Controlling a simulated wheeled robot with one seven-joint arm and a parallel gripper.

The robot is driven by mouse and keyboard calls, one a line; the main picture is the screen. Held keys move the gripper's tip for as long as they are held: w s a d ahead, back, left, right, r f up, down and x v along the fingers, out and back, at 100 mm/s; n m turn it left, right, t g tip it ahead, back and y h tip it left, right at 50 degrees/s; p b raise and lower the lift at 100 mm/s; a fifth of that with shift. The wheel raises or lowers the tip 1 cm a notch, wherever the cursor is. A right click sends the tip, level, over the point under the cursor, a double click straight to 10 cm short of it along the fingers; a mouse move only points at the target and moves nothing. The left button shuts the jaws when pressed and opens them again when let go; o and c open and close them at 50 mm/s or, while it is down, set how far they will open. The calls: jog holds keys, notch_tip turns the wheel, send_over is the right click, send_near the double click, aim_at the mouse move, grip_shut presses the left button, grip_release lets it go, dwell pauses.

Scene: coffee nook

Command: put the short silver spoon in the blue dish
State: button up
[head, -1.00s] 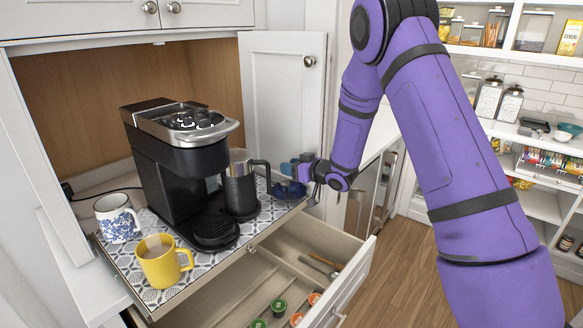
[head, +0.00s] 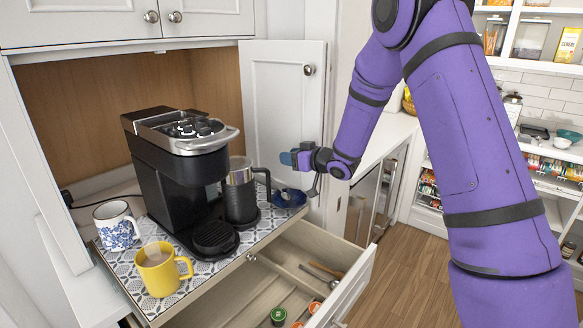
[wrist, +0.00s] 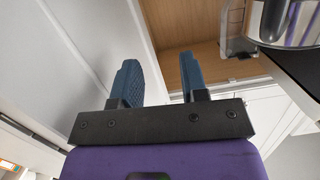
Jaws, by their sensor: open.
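The blue dish (head: 297,203) stands on the patterned pull-out shelf, right of the coffee maker. A small greyish shape (head: 285,193) shows in the dish; it may be the short silver spoon, but it is too small to tell. My gripper (head: 287,158) is above the dish, apart from it and pointing left. In the wrist view my gripper (wrist: 161,80) has its two blue fingers apart, with nothing between them. A long thin silver utensil (head: 318,274) and a brown-handled one lie in the open drawer.
The coffee maker (head: 175,180) and a steel jug (head: 240,190) stand left of the dish. A yellow mug (head: 160,272) and a blue-white mug (head: 116,226) stand at the shelf's left. The open drawer (head: 345,285) holds several pods. The cabinet door (head: 282,110) stands open behind my gripper.

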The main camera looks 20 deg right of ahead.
jog(key=shift+r, duration=0.45)
jog(key=shift+r, duration=0.1)
jog(key=s+d+r+m+g+h, duration=0.1)
jog(key=s+d+r+m+h, duration=0.1)
jog(key=s+d+r+h, duration=0.4)
jog(key=s+d+r+m+h, duration=0.2)
jog(key=s+r+h, duration=0.1)
jog(key=s+r, duration=0.55)
jog(key=s+a+r+m+g, duration=0.1)
jog(key=s+g, duration=0.5)
jog(key=s, duration=2.5)
jog(key=shift+s+a+r+m+g, duration=0.2)
jog(key=shift+s+a+m+g, duration=0.1)
jog(key=shift+a+m+g, duration=0.15)
